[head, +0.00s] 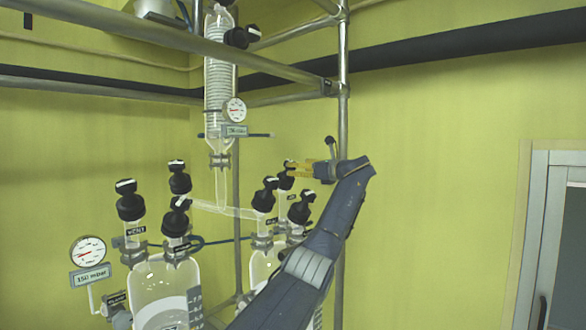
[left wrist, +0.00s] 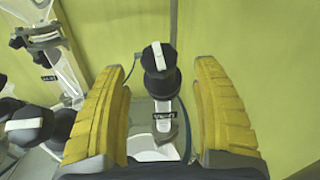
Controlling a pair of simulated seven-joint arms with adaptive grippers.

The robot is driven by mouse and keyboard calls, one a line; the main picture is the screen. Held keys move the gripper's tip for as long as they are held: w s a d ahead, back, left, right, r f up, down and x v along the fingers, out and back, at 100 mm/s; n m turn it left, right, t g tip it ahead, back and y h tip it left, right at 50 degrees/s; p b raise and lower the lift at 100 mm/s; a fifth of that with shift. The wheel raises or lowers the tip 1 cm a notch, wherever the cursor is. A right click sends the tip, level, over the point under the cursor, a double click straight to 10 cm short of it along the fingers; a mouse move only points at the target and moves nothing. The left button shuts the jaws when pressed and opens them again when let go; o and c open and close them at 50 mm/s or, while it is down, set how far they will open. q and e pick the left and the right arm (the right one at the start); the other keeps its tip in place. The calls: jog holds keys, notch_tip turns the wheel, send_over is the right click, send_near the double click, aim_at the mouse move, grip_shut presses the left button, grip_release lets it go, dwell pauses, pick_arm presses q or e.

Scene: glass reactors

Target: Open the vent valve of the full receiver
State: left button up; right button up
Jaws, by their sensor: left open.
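Two glass receivers stand low in the head view: the left receiver (head: 150,275) shows pale contents in its lower part, and the right receiver (head: 262,266) is partly hidden by my arm. Black valve knobs with white marks top both, including a labelled one (head: 130,203) on the left receiver. My left gripper (head: 290,168) is open, pointing left beside a black knob (head: 285,182) above the right receiver. In the left wrist view, a black knob with a white bar (left wrist: 160,75) shows between the open yellow fingers (left wrist: 155,110); its label is unreadable. Contact cannot be told.
A glass condenser (head: 219,75) hangs above, with a round gauge (head: 235,109). Metal frame bars cross overhead, and an upright post (head: 343,90) stands near my gripper. Another gauge (head: 88,251) reads 150 mbar on its plate. The wall side at right is free.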

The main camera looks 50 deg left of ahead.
pick_arm(q)
jog(key=d, duration=0.7)
jog(key=shift+w, duration=0.25)
jog(key=s+d+m+t, duration=0.2)
jog(key=s+d+r+m+t, duration=0.1)
jog(key=s+d+m+t, duration=0.1)
jog(key=shift+d+m+t, duration=0.1)
jog(key=shift+m+t, duration=0.2)
jog(key=shift+m, duration=0.1)
jog(key=w+a, duration=0.1)
jog(key=a, duration=0.4)
jog(key=w+a, duration=0.1)
jog(key=a, duration=0.4)
jog(key=w+a, duration=0.1)
jog(key=a, duration=0.5)
jog(key=shift+f, duration=0.1)
